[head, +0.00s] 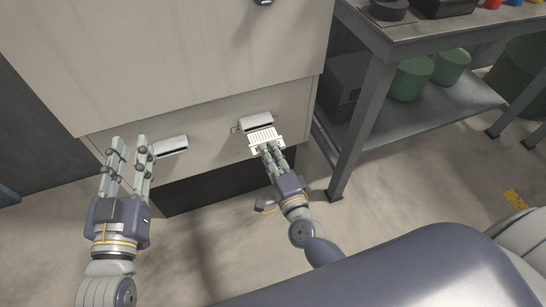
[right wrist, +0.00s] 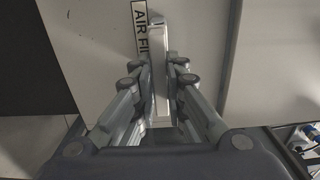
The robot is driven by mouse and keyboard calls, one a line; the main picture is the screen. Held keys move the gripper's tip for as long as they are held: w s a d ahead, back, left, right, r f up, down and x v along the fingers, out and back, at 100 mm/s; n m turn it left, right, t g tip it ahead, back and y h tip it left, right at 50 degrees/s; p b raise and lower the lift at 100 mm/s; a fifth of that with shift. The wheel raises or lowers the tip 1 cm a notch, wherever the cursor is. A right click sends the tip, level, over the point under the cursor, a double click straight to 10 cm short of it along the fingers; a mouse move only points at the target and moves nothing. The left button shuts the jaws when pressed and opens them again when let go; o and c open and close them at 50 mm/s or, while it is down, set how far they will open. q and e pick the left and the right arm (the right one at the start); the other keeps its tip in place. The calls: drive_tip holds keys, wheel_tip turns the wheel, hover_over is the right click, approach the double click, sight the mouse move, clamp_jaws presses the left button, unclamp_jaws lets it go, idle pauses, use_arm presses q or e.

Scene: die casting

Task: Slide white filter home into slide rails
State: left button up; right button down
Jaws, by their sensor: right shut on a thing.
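The white filter (head: 265,137) is a pale slatted panel in front of the cabinet's lower face, just below the right hooded vent (head: 255,122). My right gripper (head: 267,149) is shut on the filter's near edge. In the right wrist view the filter (right wrist: 160,80) shows edge-on as a narrow white strip between the fingers. The slide rails cannot be made out clearly, and I cannot tell whether the filter touches them. My left gripper (head: 128,148) is open and empty, left of the left hooded vent (head: 171,145).
The beige cabinet (head: 200,50) fills the upper left, with a dark recess (head: 215,185) under it. A label reading "AIR FI" (right wrist: 140,28) is partly hidden by the filter. A metal workbench (head: 365,125) with green containers (head: 412,78) stands close on the right.

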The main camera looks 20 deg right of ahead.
sight(264, 138)
use_arm(q)
drive_tip(key=shift+f, duration=0.2)
use_arm(e)
drive_tip(key=shift+w, duration=0.1)
idle(0.6)
use_arm(q)
drive_tip(key=shift+a+f+g+y, duration=0.1)
drive_tip(key=shift+f+g+y, duration=0.2)
drive_tip(key=shift+f, duration=0.3)
drive_tip(key=shift+f, duration=0.2)
idle(0.3)
drive_tip(key=shift+a+f+g, duration=0.1)
drive_tip(key=shift+f+g, duration=0.15)
drive_tip(key=shift+g, duration=0.05)
drive_tip(key=shift+f+p, duration=0.1)
drive_tip(key=shift+p, duration=0.2)
idle(0.3)
drive_tip(key=shift+s+a+f+g, duration=0.15)
drive_tip(key=shift+f+g, duration=0.15)
drive_tip(key=shift+f, duration=0.25)
use_arm(e)
drive_tip(key=shift+w, duration=1.55)
use_arm(q)
drive_tip(key=shift+r, duration=0.3)
use_arm(e)
drive_tip(key=shift+w, duration=1)
